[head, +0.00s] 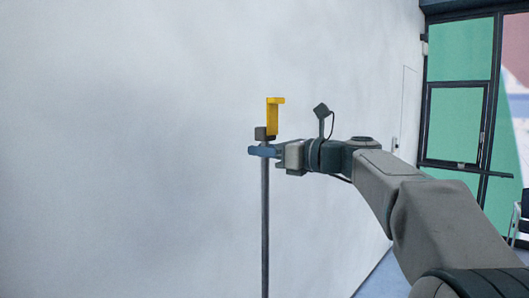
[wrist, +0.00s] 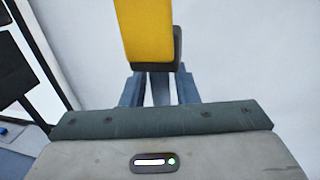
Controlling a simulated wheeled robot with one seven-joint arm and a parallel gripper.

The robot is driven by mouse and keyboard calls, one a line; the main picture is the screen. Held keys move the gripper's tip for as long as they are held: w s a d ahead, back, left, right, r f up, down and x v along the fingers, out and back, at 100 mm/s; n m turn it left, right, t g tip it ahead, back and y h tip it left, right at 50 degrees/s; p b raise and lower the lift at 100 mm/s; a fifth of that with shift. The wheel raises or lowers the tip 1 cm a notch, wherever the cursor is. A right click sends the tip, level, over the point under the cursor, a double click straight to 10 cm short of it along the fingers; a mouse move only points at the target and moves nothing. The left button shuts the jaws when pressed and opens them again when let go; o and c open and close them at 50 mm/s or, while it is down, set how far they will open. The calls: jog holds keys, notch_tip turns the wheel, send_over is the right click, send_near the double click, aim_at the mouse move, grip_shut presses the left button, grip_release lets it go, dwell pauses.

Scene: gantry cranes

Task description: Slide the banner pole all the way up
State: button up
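The banner pole (head: 265,225) is a thin grey upright rod in front of the white wall. A dark grey block (head: 261,133) sits at its top, with a yellow hook-shaped piece (head: 273,117) standing above it. My gripper (head: 262,151) reaches in from the right, its blue fingers around the pole just under the dark block. In the wrist view the pole (wrist: 160,88) shows between my fingers, which look shut on it, though the contact is partly hidden. The yellow piece (wrist: 147,32) is close in front of the wrist camera there. The pole's lower end is out of view.
The white wall (head: 130,150) fills the left and middle of the head view. A green glazed door frame (head: 455,115) and part of a chair (head: 521,215) stand at the right. No loose object shows near the pole.

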jog(key=shift+o, duration=0.3)
jog(key=shift+d, duration=0.1)
jog(key=b+v, duration=0.4)
jog(key=v, duration=0.9)
jog(key=shift+s+d, duration=0.25)
jog(key=shift+d, duration=0.05)
jog(key=s+a+f+n+g+h, duration=0.2)
jog(key=s+f+n+h, duration=0.1)
jog(key=f, duration=0.5)
jog(key=s+a+f+n+g+h+b, duration=0.1)
jog(key=s+a+f+n+h, duration=0.2)
jog(key=f, duration=0.6)
jog(key=s+a+f+n+g+h, duration=0.1)
jog(key=s+f+n+g+h, duration=0.2)
jog(key=f, duration=0.5)
jog(key=s+d+f+n+h, duration=0.2)
jog(key=s+f+n, duration=0.4)
jog(key=f+n, duration=0.2)
jog(key=s+d+f+n+h+b, duration=0.1)
jog(key=s+d+f+n+h, duration=0.1)
jog(key=s+f+n, duration=0.4)
jog(key=shift+f+n+g+h, duration=0.4)
jog(key=shift+f+n+h, duration=0.6)
jog(key=shift+f, duration=1.2)
